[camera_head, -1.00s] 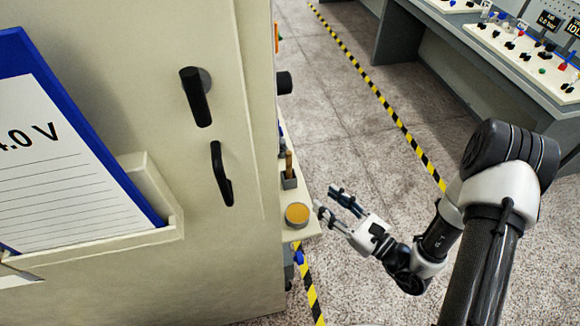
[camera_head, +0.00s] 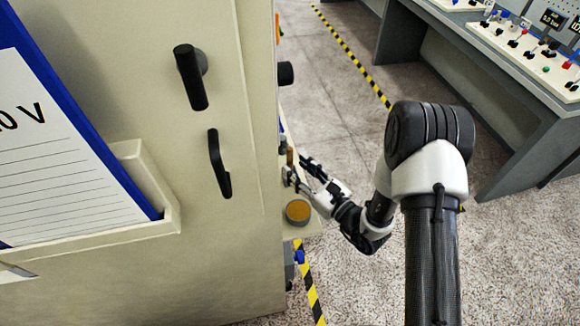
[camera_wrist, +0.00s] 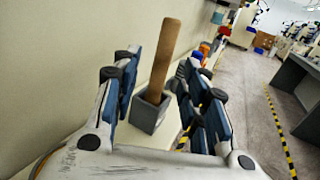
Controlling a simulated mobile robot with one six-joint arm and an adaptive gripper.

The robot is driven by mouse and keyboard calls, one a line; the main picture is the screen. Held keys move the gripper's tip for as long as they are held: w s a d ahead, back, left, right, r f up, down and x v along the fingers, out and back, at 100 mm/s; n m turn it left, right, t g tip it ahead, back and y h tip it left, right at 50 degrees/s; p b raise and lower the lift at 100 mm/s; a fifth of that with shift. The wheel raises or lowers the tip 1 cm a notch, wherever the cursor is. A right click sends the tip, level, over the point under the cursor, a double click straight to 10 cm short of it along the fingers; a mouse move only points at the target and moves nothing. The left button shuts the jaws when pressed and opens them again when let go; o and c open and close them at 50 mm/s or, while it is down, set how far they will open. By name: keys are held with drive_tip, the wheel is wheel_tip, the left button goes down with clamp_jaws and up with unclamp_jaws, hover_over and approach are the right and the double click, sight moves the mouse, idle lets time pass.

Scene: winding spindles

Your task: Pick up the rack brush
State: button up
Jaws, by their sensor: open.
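The rack brush shows as a wooden handle (camera_wrist: 158,62) standing upright, slightly tilted, in a square grey holder (camera_wrist: 150,108). Its lower end is hidden inside the holder. In the head view, only a small part of the handle (camera_head: 290,157) shows beyond my gripper (camera_head: 299,169). In the wrist view, my gripper (camera_wrist: 158,68) is open, with one finger on each side of the handle in the picture. I see no clear contact with it, and how far the handle is from the fingers is hard to tell.
The holder stands on a narrow ledge (camera_head: 303,229) beside the tall beige cabinet (camera_head: 120,60). A round tin with an amber top (camera_head: 298,210) stands on the ledge. Black handles (camera_head: 220,165) stick out of the cabinet. The floor (camera_head: 345,125) is clear; a bench (camera_head: 490,60) stands at right.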

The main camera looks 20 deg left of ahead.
sight(292, 164)
drive_tip(key=x, duration=0.4)
drive_tip(key=shift+w+a+b, duration=0.1)
drive_tip(key=shift+b, duration=0.25)
drive_tip(key=shift+c, duration=0.4)
clamp_jaws()
